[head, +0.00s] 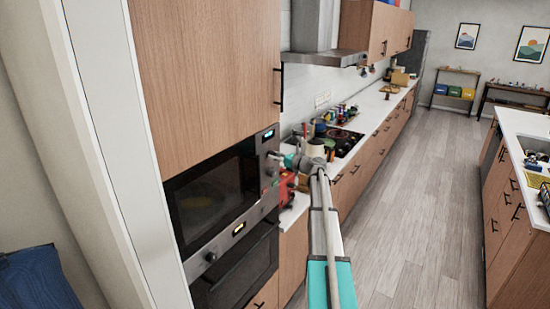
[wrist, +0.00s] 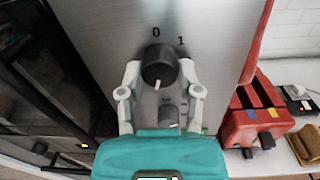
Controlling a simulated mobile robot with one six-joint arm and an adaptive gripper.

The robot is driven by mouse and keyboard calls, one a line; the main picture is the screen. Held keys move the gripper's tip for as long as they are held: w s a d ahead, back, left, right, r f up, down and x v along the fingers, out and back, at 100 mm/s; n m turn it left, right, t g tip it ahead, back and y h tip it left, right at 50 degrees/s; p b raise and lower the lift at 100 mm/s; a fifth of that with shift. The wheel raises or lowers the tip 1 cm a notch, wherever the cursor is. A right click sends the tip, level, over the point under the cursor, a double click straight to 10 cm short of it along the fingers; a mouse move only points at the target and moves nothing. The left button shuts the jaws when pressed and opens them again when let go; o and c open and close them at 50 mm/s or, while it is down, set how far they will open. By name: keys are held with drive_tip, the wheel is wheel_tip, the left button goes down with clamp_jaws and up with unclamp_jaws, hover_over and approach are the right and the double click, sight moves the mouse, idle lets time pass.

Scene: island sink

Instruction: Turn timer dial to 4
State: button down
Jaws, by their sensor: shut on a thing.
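The timer dial (wrist: 158,62) is a round dark knob on a grey metal panel in the wrist view. The labels 0 and 1 show above it, and other numbers around it are hidden or too small to read. A white mark on the dial sits at its lower edge, pointing roughly down. My gripper (wrist: 160,70) is shut on the dial, one pale finger on each side. In the head view my gripper (head: 274,159) is at the right-hand control panel of the built-in microwave (head: 215,195), and it largely hides the dial there.
A second, smaller knob (wrist: 169,114) sits just below, between my fingers. A red toaster (wrist: 255,115) stands on the white counter to the right. An oven (head: 237,270) is below the microwave. The wooden floor (head: 415,210) to the right is clear.

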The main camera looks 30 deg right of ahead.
drive_tip(key=shift+m, duration=0.3)
drive_tip(key=shift+c, duration=1.3)
unclamp_jaws()
drive_tip(key=shift+s, duration=0.1)
drive_tip(key=v, duration=1.2)
